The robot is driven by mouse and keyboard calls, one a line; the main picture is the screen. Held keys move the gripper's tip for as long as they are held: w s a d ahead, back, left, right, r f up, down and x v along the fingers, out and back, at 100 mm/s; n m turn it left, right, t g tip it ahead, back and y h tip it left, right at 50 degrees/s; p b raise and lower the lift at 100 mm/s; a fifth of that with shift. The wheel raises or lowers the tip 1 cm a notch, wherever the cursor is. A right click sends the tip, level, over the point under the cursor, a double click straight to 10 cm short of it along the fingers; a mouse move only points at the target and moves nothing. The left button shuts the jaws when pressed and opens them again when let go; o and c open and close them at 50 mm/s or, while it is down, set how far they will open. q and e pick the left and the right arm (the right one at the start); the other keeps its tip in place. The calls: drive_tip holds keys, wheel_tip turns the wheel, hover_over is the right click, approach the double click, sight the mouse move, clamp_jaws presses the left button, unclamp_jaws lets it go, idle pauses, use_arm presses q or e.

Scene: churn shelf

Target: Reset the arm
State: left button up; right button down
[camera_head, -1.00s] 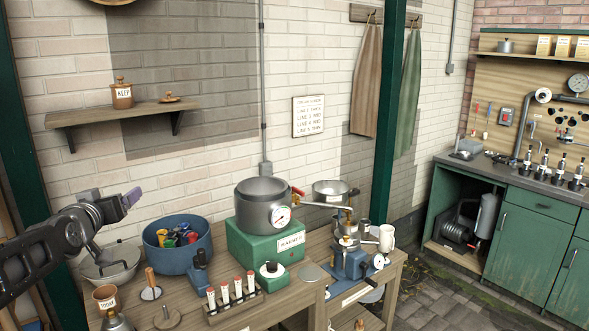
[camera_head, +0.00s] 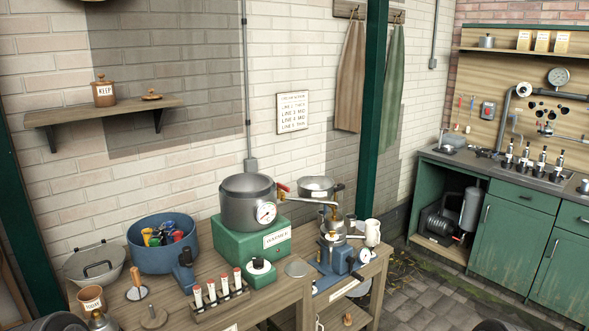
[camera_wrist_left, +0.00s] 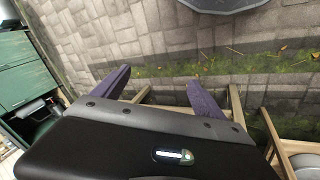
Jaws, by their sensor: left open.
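My left gripper (camera_wrist_left: 160,84) shows in the left wrist view with its two purple fingers wide apart and nothing between them. Beyond the fingers are paving and a mossy strip, with light wooden bars close behind the fingers. In the head view my left gripper is out of the picture; only a dark rounded part, seemingly of my arm, shows at the bottom left edge. My right gripper is in neither view.
A wall shelf (camera_head: 105,112) is above. Green cabinets (camera_head: 510,240) stand right.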

use_arm(q)
drive_tip(key=s+d+f+g, duration=0.2)
drive_tip(key=s+d+f, duration=0.1)
drive_tip(key=s, duration=0.6)
drive_tip(key=shift+d+m, duration=0.3)
drive_tip(key=shift+m, duration=0.1)
drive_tip(key=shift+f, duration=0.1)
